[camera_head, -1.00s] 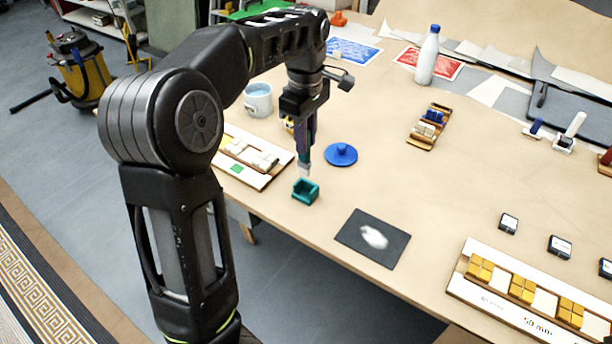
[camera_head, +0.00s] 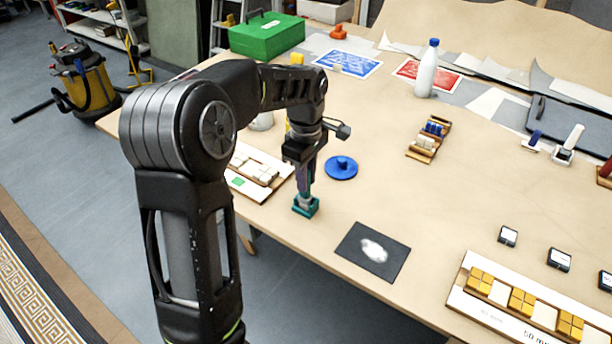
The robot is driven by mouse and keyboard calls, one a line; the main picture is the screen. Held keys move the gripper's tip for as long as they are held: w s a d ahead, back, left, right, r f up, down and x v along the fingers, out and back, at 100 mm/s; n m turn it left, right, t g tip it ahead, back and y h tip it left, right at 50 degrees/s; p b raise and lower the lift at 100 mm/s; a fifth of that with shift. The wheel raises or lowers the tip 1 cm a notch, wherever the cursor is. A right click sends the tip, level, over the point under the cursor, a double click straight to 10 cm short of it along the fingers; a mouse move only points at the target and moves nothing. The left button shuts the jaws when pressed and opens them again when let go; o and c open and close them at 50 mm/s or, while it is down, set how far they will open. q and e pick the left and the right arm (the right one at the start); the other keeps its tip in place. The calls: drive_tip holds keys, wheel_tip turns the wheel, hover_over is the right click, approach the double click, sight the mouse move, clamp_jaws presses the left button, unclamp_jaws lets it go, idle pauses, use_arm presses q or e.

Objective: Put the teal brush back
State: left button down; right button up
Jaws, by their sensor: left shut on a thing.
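The teal holder (camera_head: 305,207) is a small open block near the front left edge of the table. My left gripper (camera_head: 306,178) points straight down just above it, shut on the teal brush (camera_head: 307,192). Only a little of the brush shows between the fingers and the holder. Its lower end is hidden and appears to be inside the holder. I cannot tell whether it touches the bottom. My right gripper is not in view.
A round blue lid (camera_head: 341,168) lies close to the right of my left gripper. A white-edged board with tiles (camera_head: 262,190) is close on the left. A dark mat (camera_head: 350,243) with a white smudge lies to the front right. The middle of the table is clear.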

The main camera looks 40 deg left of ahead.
use_arm(q)
drive_tip(key=c, duration=1.3)
unclamp_jaws()
wheel_tip(320, 180, up, 9)
drive_tip(key=shift+f+b, duration=0.2)
drive_tip(key=shift+b, duration=0.15)
wheel_tip(320, 180, up, 4)
drive_tip(key=shift+f+p, duration=0.2)
drive_tip(key=shift+p, duration=1)
drive_tip(key=shift+f, duration=0.1)
